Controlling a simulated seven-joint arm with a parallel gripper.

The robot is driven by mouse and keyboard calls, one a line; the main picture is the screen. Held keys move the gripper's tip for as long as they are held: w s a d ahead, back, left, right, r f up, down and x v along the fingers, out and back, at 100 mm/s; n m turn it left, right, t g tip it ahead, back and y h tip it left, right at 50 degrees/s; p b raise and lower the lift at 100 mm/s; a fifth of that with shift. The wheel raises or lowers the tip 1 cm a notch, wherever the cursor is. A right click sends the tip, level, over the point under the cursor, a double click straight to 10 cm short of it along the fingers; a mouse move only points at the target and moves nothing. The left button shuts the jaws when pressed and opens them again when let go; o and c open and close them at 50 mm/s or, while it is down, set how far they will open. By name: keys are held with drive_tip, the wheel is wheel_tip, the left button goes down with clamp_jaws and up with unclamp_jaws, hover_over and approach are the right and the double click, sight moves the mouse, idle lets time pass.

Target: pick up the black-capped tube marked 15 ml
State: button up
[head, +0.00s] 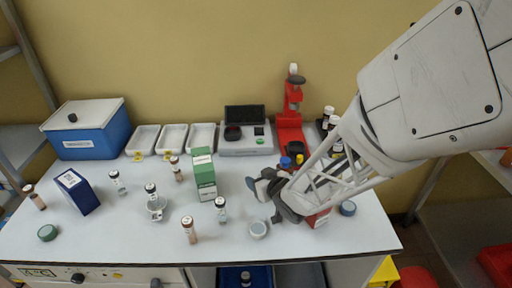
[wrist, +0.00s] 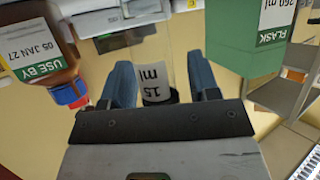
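In the wrist view, the tube marked 15 ml (wrist: 154,73) has a white label with upside-down print and a black cap (wrist: 158,96). It shows between the two blue fingers of my gripper (wrist: 163,85). The fingers are apart, with a visible gap to the tube on the right side; I cannot tell whether they touch it. In the head view, my gripper (head: 267,184) is low over the table, right of the green box. Several similar dark-capped tubes stand there, one (head: 221,209) just left of the gripper; the 15 ml mark is not readable in that view.
The green flask box (head: 203,176) stands close left of my gripper. A brown-labelled vial (head: 190,231) stands front left. A red stand (head: 290,125) and a grey instrument (head: 245,142) are behind. The table's front right is mostly clear.

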clamp_jaws()
drive_tip(key=shift+r, duration=0.2)
drive_tip(key=shift+r, duration=0.5)
drive_tip(key=shift+s+d+r, duration=0.1)
drive_tip(key=shift+s+r, duration=0.1)
drive_tip(key=shift+r, duration=0.4)
drive_tip(key=shift+s+r, duration=0.15)
drive_tip(key=shift+r, duration=0.4)
drive_tip(key=s+d+r, duration=0.1)
drive_tip(key=s+d, duration=0.2)
drive_tip(key=s, duration=1.1)
drive_tip(key=shift+s+d+r, duration=0.15)
drive_tip(key=shift+s+d, duration=0.15)
drive_tip(key=shift+s, duration=0.1)
